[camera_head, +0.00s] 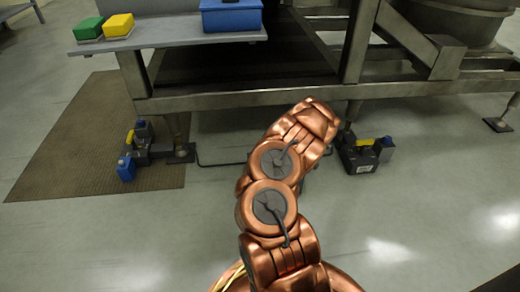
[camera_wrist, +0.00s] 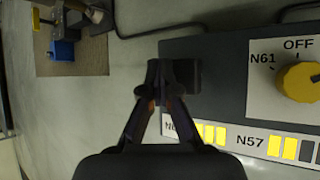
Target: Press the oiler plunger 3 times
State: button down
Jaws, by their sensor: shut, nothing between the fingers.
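My gripper (camera_wrist: 165,78) is shut and empty in the wrist view. Its fingertips are over the left end of a dark grey unit (camera_wrist: 222,92), overlapping a black square part (camera_wrist: 187,76). I cannot tell whether this black part is the oiler plunger, or whether the fingertips touch it. The unit carries a yellow knob (camera_wrist: 298,82) beside the marks "OFF" and "N61", and yellow bars beside "N57". In the head view a dark unit with a yellow part (camera_head: 365,143) stands on the floor right of my arm. My fingertips are hidden there behind my arm.
In the head view, a second unit with a blue part (camera_head: 126,168) sits on the brown mat (camera_head: 80,140) at left. A metal frame (camera_head: 230,98) spans above the floor units. A shelf (camera_head: 160,36) holds a blue box and two sponges. The front floor is clear.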

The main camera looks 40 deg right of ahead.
dwell(0.4)
jog(key=shift+r+p, duration=1.45)
jog(key=shift+p, duration=0.1)
notch_tip(320, 180, up, 5)
jog(key=p, duration=0.5)
dwell(1.5)
